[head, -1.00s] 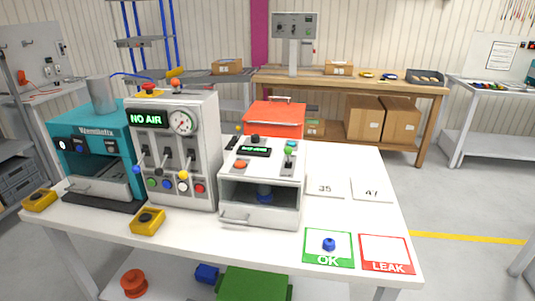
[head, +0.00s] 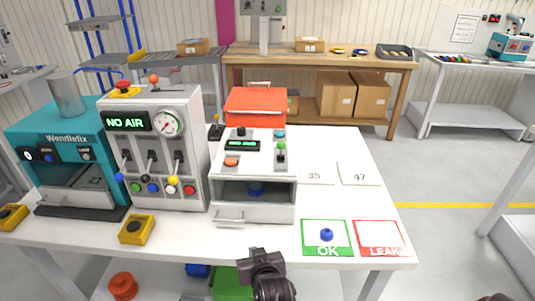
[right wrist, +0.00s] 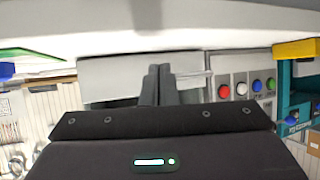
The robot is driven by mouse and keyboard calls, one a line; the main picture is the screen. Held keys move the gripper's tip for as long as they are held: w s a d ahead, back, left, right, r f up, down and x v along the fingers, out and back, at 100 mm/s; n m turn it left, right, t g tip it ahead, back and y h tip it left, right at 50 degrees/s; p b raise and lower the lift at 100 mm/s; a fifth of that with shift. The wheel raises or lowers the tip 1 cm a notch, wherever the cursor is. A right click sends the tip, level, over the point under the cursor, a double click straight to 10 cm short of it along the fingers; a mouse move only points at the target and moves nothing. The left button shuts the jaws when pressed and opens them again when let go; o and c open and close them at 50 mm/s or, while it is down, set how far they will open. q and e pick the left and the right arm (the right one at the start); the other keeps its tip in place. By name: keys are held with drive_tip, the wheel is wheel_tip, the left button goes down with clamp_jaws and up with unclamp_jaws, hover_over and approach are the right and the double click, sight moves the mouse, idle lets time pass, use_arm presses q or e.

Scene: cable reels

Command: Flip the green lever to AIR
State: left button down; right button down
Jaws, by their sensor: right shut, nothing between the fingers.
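The green lever (head: 282,147) has a round green knob on a short dark stem. It stands at the top right of the white tester box (head: 252,203), with its knob at the far end of a dark slot. Its labels are too small to read. My right gripper (head: 262,254) is at the bottom middle of the head view, in front of the tester and apart from the lever. In the right wrist view its two dark fingers (right wrist: 156,84) are together and empty; the lever does not show there. My left gripper is not in view.
The grey panel (head: 190,115) left of the tester reads NO AIR and has several coloured knobs. A teal machine (head: 60,137), a yellow button box (head: 137,229) and a red toolbox (head: 256,106) stand around. A blue part (head: 326,235) lies on the OK card.

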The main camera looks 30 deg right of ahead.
sight(280, 149)
drive_tip(key=w+d+r+m+t+h, duration=0.1)
drive_tip(key=d+r+m+h, duration=0.1)
drive_tip(key=r+h, duration=0.3)
drive_tip(key=w+d+r+m+t+h, duration=0.1)
drive_tip(key=r+m+h, duration=0.3)
drive_tip(key=r, duration=0.7)
drive_tip(key=shift+w+d+t+h+p, duration=0.25)
drive_tip(key=shift+d+t+h, duration=0.5)
drive_tip(key=shift+h, duration=0.45)
drive_tip(key=p+x, duration=0.4)
drive_tip(key=x, duration=0.9)
drive_tip(key=shift+d, duration=0.1)
drive_tip(key=shift+w+d+p, duration=0.3)
drive_tip(key=shift+w+d, duration=0.05)
